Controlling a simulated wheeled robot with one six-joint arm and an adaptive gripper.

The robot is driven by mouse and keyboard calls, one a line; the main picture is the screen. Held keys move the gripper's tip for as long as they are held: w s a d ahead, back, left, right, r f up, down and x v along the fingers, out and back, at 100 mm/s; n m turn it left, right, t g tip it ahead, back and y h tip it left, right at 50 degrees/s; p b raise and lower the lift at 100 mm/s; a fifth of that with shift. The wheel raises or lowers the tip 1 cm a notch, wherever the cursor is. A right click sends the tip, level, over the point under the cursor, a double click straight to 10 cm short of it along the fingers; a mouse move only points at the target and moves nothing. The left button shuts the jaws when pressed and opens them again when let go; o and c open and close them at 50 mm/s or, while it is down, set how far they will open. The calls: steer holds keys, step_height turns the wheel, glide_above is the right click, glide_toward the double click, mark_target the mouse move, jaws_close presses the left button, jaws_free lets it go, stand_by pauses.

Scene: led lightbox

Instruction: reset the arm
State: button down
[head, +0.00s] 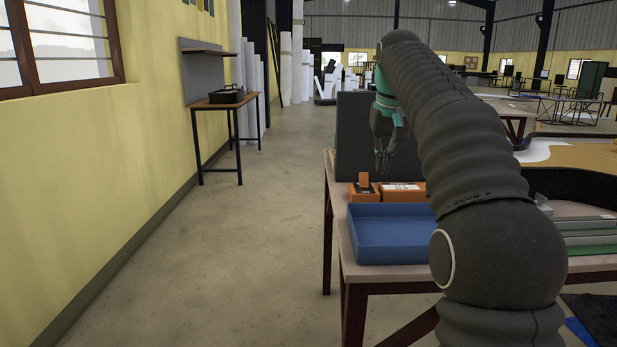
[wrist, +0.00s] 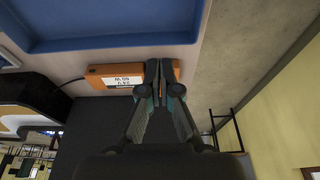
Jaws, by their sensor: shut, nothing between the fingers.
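My gripper (head: 385,160) hangs at the end of my arm, pointing down, above the back part of the table. In the wrist view my gripper (wrist: 160,68) has its fingertips together, with nothing held. In that view the fingers cover part of an orange box with a white label (wrist: 112,80). In the head view the orange box (head: 403,188) lies behind the blue tray, below my gripper and apart from it. A smaller orange and black piece (head: 363,188) is at its left.
The blue tray (head: 385,258) sits at the table's front and looks empty where visible. A dark upright panel (head: 352,125) stands behind the orange boxes. Flat green and grey pieces (head: 590,238) lie at the right. The floor (head: 230,240) left of the table is clear.

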steer(key=s+f+t, duration=0.1)
steer(key=s+f, duration=0.2)
steer(key=s, duration=0.6)
steer(key=s+f, duration=0.4)
steer(key=s, duration=0.6)
steer(key=s+f+t, duration=0.1)
steer(key=s+f, duration=1.4)
steer(key=shift+f+t, duration=0.3)
steer(key=shift+f, duration=0.1)
steer(key=shift+s+a, duration=0.1)
steer(key=shift+a, duration=0.05)
